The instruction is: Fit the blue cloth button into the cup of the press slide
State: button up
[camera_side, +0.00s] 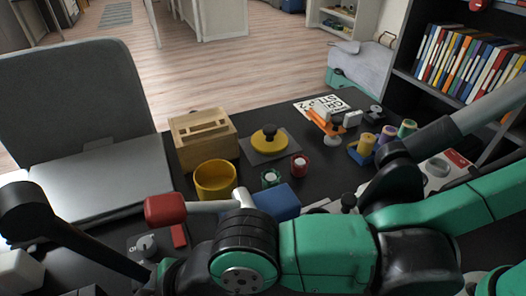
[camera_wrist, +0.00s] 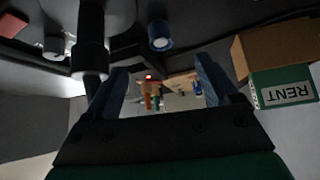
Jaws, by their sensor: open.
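My gripper (camera_wrist: 160,68) is open in the wrist view, its two dark blue fingers apart with nothing held between them. In the side view my arm covers the front of the table and I cannot make out the fingers. A small round blue-rimmed piece (camera_wrist: 160,36) with a pale centre shows beyond the fingertips in the wrist view; I cannot tell whether it is the cloth button or a cup. A blue block (camera_side: 277,201) and a pale lever with a red grip (camera_side: 165,209) show behind my arm in the side view. I cannot clearly identify the press slide.
A yellow cup (camera_side: 215,180), wooden box (camera_side: 203,138), yellow disc with black knob (camera_side: 268,139), green pot (camera_side: 271,179) and red pot (camera_side: 300,166) stand mid-table. An orange tool (camera_side: 325,122) and spools (camera_side: 387,135) stand right. A RENT box (camera_wrist: 290,92) is at the wrist view's right.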

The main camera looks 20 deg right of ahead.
jog(key=shift+y, duration=0.7)
jog(key=shift+d+f+x, duration=0.2)
jog(key=shift+x, duration=1.6)
jog(key=shift+d+f+x, duration=0.2)
jog(key=shift+x, duration=1.65)
jog(key=shift+d+f+x, duration=0.15)
jog(key=shift+d+x, duration=0.05)
jog(key=shift+x, duration=1.6)
grip_shut()
